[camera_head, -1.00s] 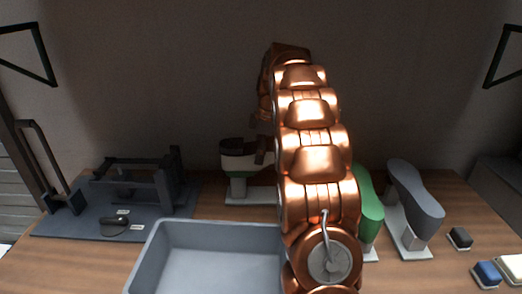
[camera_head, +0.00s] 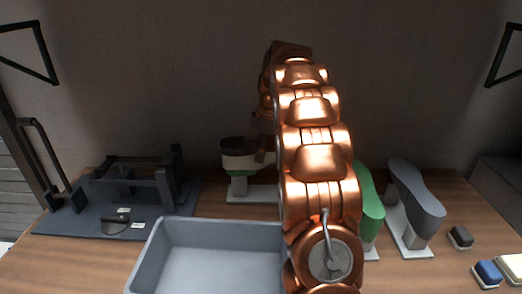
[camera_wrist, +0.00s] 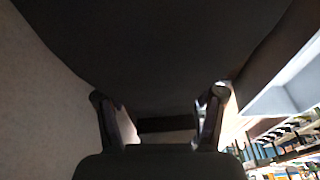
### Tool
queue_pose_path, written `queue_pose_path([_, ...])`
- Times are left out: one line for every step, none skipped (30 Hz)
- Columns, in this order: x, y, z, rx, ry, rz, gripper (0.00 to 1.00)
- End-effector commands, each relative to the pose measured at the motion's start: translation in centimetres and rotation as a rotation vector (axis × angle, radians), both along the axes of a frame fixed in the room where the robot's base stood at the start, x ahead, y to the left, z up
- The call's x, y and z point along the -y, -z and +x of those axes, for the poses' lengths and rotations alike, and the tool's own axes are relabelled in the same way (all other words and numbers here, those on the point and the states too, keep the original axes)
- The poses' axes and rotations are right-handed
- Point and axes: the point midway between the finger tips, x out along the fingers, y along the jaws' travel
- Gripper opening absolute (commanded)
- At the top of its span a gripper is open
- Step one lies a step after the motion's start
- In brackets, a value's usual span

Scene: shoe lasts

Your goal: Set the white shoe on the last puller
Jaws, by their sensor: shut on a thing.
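The white shoe (camera_head: 237,163) shows small, behind the tray and left of my arm, in the head view. It has a pale side and a dark upper face, with green below it, on a grey stand (camera_head: 240,188). My gripper (camera_head: 262,152) is at its right end, partly hidden by my arm. In the wrist view my gripper (camera_wrist: 160,118) is shut on the shoe; a large dark surface fills the view beyond the fingers. I cannot tell whether the shoe is clear of the stand. The last puller (camera_head: 168,188) is a dark frame at the left.
A grey tray (camera_head: 215,222) stands at the front middle. A green last (camera_head: 369,205) and a grey last (camera_head: 418,195) stand on the right. A dark block (camera_head: 460,236) and a blue block (camera_head: 487,272) lie farther right. A dark handle (camera_head: 116,218) lies before the puller.

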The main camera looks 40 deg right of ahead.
Motion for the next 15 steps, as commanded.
queue_pose_path([0.01,0.07,-0.03,-0.002,0.001,0.000,0.09])
queue_pose_path([0.00,0.07,-0.04,-0.002,0.001,0.000,0.06])
queue_pose_path([0.00,0.07,-0.04,-0.002,0.001,0.000,0.06])
queue_pose_path([0.00,0.07,-0.04,-0.002,0.001,0.000,0.06])
queue_pose_path([0.01,0.07,-0.05,-0.002,0.001,0.000,0.06])
queue_pose_path([0.01,0.07,-0.05,-0.002,0.001,0.000,0.06])
queue_pose_path([0.01,0.07,-0.05,-0.002,0.001,0.000,0.06])
queue_pose_path([0.01,0.07,-0.05,-0.002,0.001,0.000,0.06])
queue_pose_path([0.01,0.07,-0.05,-0.002,0.001,0.000,0.06])
queue_pose_path([0.01,0.07,-0.05,-0.002,0.001,0.000,0.06])
queue_pose_path([0.01,0.07,-0.05,-0.002,0.001,0.000,0.05])
queue_pose_path([0.01,0.06,-0.05,-0.002,0.001,0.000,0.05])
queue_pose_path([0.01,0.03,-0.05,-0.002,0.001,0.000,0.05])
queue_pose_path([0.01,-0.02,-0.05,-0.002,0.001,0.000,0.05])
queue_pose_path([0.02,-0.15,-0.03,-0.002,0.001,0.000,0.05])
